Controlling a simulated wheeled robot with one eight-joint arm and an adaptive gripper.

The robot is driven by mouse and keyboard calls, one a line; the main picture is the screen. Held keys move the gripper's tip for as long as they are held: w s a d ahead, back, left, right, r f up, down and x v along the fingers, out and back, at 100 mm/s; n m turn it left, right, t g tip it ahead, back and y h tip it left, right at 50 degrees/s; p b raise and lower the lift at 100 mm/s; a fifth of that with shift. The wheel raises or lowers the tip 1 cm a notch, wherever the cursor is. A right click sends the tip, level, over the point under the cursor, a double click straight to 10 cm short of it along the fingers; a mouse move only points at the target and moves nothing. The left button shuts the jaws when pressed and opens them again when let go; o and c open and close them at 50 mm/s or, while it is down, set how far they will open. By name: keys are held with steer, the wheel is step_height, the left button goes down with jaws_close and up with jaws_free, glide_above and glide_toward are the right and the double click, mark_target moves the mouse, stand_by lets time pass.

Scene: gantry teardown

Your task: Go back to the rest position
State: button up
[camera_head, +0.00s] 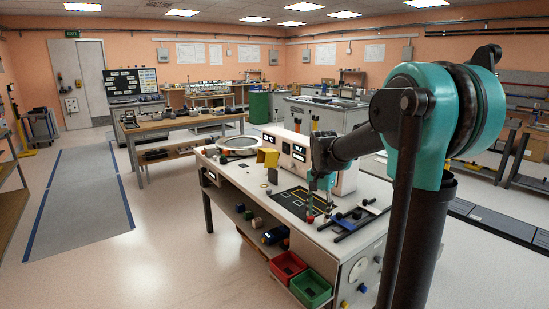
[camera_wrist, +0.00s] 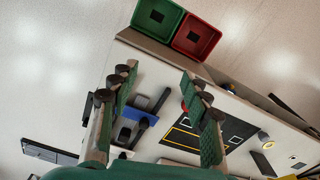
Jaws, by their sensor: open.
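My gripper (camera_head: 320,192) hangs over the white workbench (camera_head: 225,172), above the black mat with yellow outlines (camera_head: 290,201). In the wrist view its two green-padded fingers (camera_wrist: 158,78) stand wide apart with nothing between them. My teal and black arm fills the right side of the head view. A blue and black part (camera_head: 355,217) lies on the bench to the right of the gripper; it also shows between the fingers, below, in the wrist view (camera_wrist: 138,116).
A red bin (camera_head: 287,266) and a green bin (camera_head: 311,288) sit low at the bench's front. A box with lit displays (camera_head: 298,147), a yellow block (camera_head: 267,157) and a round plate (camera_head: 238,143) stand on the bench. Open floor (camera_head: 150,255) lies to the left.

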steer(key=s+d+f+n+t, duration=0.2)
steer(key=s+f+n, duration=0.2)
steer(key=s, duration=0.6)
steer(key=s+d+f+n+t, duration=0.2)
steer(key=s+f+n, duration=0.1)
steer(key=s+f, duration=0.6)
steer(key=shift+s+n, duration=0.4)
steer(key=shift+s, duration=0.75)
steer(key=shift+d, duration=0.1)
